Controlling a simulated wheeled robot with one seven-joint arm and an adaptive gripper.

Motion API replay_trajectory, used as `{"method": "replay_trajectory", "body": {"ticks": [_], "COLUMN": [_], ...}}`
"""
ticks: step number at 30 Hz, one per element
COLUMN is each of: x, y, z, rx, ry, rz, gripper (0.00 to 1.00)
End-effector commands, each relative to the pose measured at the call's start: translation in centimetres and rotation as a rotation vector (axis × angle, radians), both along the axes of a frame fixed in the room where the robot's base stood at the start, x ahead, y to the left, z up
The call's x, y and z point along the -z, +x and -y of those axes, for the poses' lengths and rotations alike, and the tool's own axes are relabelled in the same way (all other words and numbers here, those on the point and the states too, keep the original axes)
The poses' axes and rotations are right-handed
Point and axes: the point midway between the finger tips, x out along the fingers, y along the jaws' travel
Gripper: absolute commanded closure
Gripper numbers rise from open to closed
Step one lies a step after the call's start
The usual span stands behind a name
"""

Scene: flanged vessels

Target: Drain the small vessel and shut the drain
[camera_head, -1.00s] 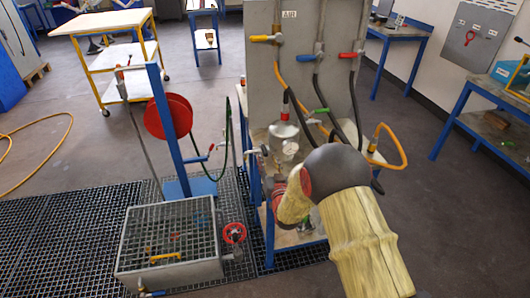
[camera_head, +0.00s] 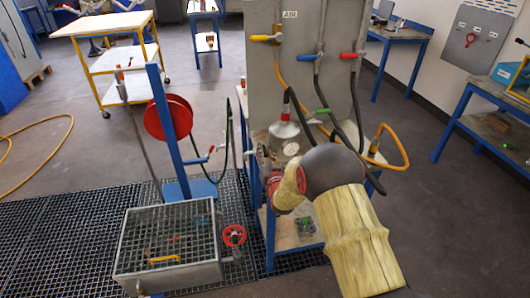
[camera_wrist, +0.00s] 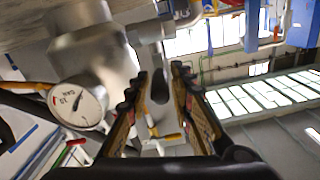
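The small vessel (camera_head: 284,130) is a grey metal body on the bench, with a round gauge (camera_head: 291,148) on its front. My arm hides much of its lower part. In the wrist view the vessel's metal body (camera_wrist: 95,55) fills the left, with the white-faced gauge (camera_wrist: 78,105) on it. My gripper (camera_wrist: 156,82) is open, its two fingers apart. A grey, lever-like piece (camera_wrist: 158,90) shows between the fingertips; I cannot tell whether either finger touches it. In the head view my gripper (camera_head: 268,158) is at the vessel's left side, partly hidden by my wrist.
A grey panel (camera_head: 280,85) with yellow, blue and red handled valves and hanging hoses stands behind the vessel. A grated drain box (camera_head: 170,240) and a red handwheel (camera_head: 233,235) are at the lower left. A blue post with a red hose reel (camera_head: 168,117) stands behind the box.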

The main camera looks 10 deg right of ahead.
Motion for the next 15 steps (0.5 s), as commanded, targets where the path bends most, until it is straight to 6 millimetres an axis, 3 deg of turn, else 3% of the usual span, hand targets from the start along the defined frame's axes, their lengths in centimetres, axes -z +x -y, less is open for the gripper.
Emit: {"method": "replay_trajectory", "body": {"ticks": [11,15], "x": [0.00,0.01], "y": [-0.01,-0.01], "z": [0.00,0.00], "rx": [0.000,0.000], "ry": [0.000,0.000], "rz": [0.000,0.000], "gripper": [1.00,1.00]}}
